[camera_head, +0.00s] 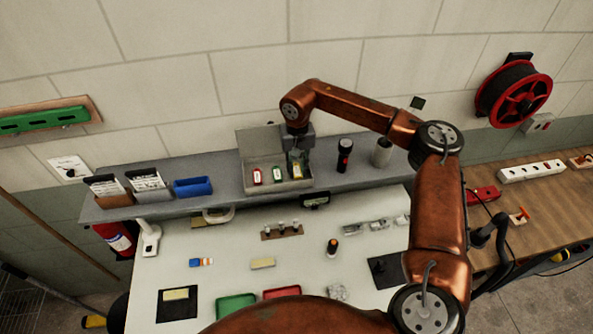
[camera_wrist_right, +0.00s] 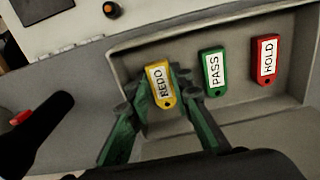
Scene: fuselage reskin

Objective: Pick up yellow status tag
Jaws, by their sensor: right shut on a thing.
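The yellow status tag (camera_wrist_right: 162,88), labelled REDO, is between the fingers of my right gripper (camera_wrist_right: 160,100) in the right wrist view. My right gripper is shut on it, just inside the open grey box. In the head view my right gripper (camera_head: 298,163) reaches down over the right part of the box (camera_head: 260,186), and the yellow tag is partly hidden by the fingers. A green PASS tag (camera_wrist_right: 214,72) and a red HOLD tag (camera_wrist_right: 265,60) are in the same box, apart from the gripper. My left gripper is not in view.
The box stands on a grey shelf (camera_head: 222,201) against the wall. A black flashlight (camera_head: 344,156) and a grey cup (camera_head: 382,152) stand to its right, a blue bin (camera_head: 193,187) to its left. The white table (camera_head: 220,270) below holds several small parts.

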